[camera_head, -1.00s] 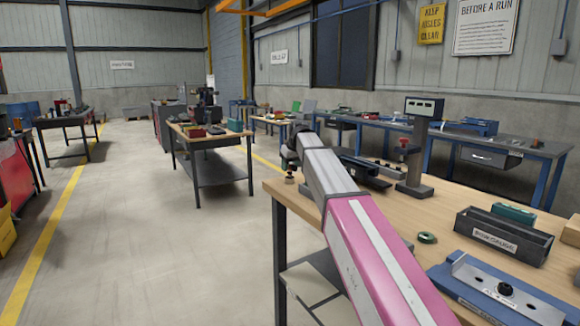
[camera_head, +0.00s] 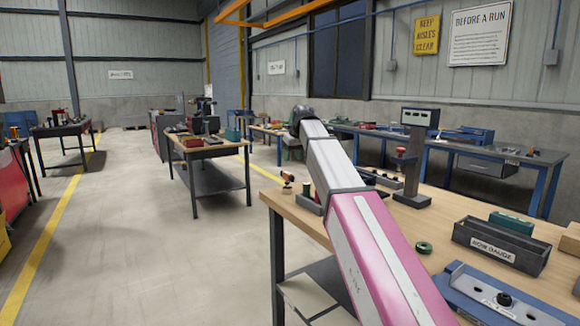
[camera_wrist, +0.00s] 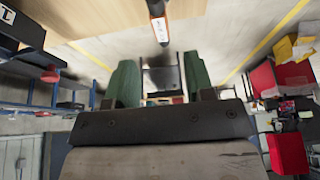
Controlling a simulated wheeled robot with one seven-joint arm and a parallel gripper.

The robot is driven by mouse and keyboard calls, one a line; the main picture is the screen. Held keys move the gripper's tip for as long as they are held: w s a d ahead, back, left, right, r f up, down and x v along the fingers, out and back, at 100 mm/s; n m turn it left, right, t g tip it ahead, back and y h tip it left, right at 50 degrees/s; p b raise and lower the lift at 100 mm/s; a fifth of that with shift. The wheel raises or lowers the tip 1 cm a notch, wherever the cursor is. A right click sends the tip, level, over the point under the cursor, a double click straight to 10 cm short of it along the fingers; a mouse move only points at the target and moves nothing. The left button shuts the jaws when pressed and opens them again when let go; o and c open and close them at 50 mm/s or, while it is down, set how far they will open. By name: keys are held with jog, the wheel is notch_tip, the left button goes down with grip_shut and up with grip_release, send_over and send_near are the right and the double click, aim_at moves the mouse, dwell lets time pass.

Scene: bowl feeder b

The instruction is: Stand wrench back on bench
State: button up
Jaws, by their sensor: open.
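An orange, black and white tool (camera_wrist: 158,22), which may be the wrench, shows at the top of the wrist view near the bench edge. In the head view a small orange-and-dark upright item (camera_head: 287,181) at the bench's near left corner may be the same thing; it is too small to be sure. The wooden bench (camera_head: 455,205) fills the right side. My gripper (camera_wrist: 160,70) is open and empty, its two green fingers apart. In the head view my arm's dark end is raised beyond the bench's left corner, and its fingers cannot be made out.
A green cylinder (camera_head: 307,191) stands close to my arm. A post with a display (camera_head: 415,150), a green ring (camera_head: 424,248), a dark "bow gauge" box (camera_head: 498,243) and a blue fixture (camera_head: 495,292) occupy the bench. Floor left of the bench is clear.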

jog(key=shift+v, duration=0.95)
